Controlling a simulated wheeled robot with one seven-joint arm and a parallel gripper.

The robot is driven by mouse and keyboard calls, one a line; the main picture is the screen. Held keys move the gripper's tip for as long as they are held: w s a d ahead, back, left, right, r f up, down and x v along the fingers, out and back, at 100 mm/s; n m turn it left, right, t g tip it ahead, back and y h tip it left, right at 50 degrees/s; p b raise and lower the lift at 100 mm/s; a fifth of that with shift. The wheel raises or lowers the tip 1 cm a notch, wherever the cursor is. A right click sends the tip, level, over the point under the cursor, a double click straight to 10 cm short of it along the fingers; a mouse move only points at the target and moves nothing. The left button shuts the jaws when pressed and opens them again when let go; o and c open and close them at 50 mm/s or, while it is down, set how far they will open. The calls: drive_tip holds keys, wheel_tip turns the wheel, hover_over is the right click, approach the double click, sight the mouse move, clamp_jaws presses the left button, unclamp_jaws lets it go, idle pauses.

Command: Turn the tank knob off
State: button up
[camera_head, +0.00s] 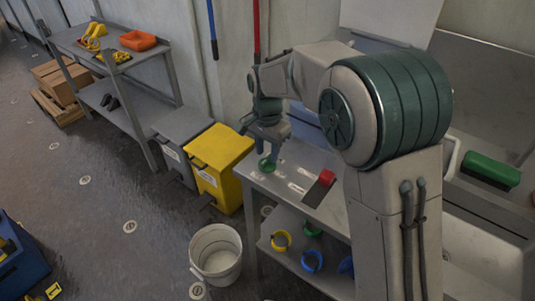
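No tank or tank knob can be made out for certain in this view. My gripper (268,150) points down over the left end of a grey metal table (290,180), beside the wall. A small round green thing (267,165) sits right under the fingertips. I cannot tell whether the fingers touch it or how far apart they are. A red thing (327,177) with a dark strip lies on the same table to the right. My arm hides part of the table and the wall behind it.
Blue, green and yellow rings, such as the yellow one (281,240), lie on the lower shelf. A white bucket (216,253), yellow bin (219,163) and grey bin (180,135) stand left of the table. A green brush-like thing (490,171) lies right.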

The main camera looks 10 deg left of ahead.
sight(268, 158)
wheel_tip(268, 158, up, 12)
idle(0.3)
drive_tip(key=s+d+r+n+t, duration=0.1)
drive_tip(key=s+d, duration=0.2)
drive_tip(key=d, duration=0.5)
drive_tip(key=s+d+n, duration=0.1)
drive_tip(key=s+d, duration=0.1)
drive_tip(key=d, duration=0.7)
drive_tip(key=s+d+f+n+t, duration=0.1)
drive_tip(key=s+d+f, duration=0.1)
drive_tip(key=s+d, duration=0.4)
drive_tip(key=s+d+f+n+p, duration=0.1)
drive_tip(key=s+d+f, duration=0.2)
drive_tip(key=s+d, duration=0.3)
drive_tip(key=shift+s+d+f+t, duration=0.15)
drive_tip(key=shift+s+f+t, duration=0.2)
drive_tip(key=shift+s, duration=0.85)
drive_tip(key=shift+d, duration=0.1)
